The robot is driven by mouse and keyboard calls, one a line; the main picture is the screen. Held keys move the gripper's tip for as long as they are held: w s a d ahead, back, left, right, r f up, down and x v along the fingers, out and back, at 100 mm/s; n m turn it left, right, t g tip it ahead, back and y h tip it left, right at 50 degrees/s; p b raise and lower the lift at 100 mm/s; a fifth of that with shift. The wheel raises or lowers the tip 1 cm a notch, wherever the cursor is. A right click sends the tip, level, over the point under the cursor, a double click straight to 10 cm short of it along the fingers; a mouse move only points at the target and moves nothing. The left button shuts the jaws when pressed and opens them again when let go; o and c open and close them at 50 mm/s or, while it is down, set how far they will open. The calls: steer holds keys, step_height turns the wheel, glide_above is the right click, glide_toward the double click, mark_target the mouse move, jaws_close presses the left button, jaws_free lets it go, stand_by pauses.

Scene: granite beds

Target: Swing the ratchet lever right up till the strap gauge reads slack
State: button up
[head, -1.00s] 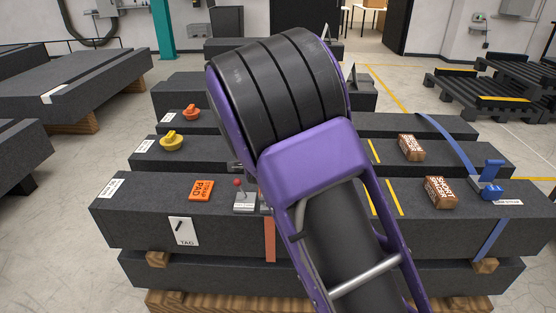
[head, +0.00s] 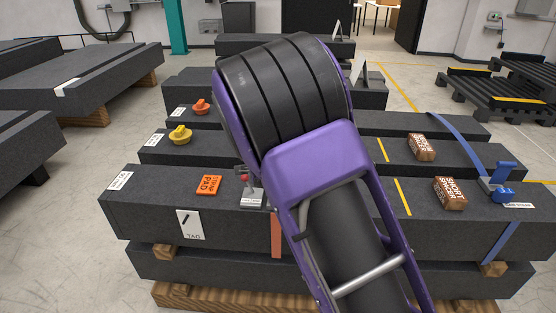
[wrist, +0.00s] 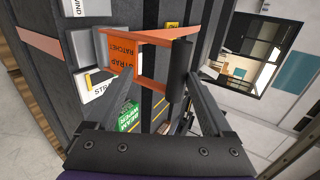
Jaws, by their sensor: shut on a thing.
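The orange strap ratchet (wrist: 118,52) shows in the wrist view, with lettering on its plate. Its lever is an orange frame ending in a black grip (wrist: 179,72), standing out from the beam to the right. My gripper (wrist: 182,88) is shut on that grip. A white plate (wrist: 97,88) beside the ratchet starts with "STR"; it is partly covered and I cannot read a gauge on it. The orange strap (wrist: 45,44) runs over the dark beam; its hanging part shows in the head view (head: 276,235). In the head view my purple arm hides the gripper and ratchet.
On the front granite beam (head: 150,200) are an orange pad (head: 209,185), a grey device with a red knob (head: 251,196), a brown spacer block (head: 450,193) and a blue ratchet (head: 498,182). A green box (wrist: 128,117) lies close below the ratchet in the wrist view.

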steer(key=shift+s+f, duration=0.25)
steer(key=shift+f, duration=0.2)
steer(key=r+p+v, duration=0.1)
steer(key=p+v, duration=0.3)
steer(key=v, duration=1.3)
steer(key=shift+w, duration=0.1)
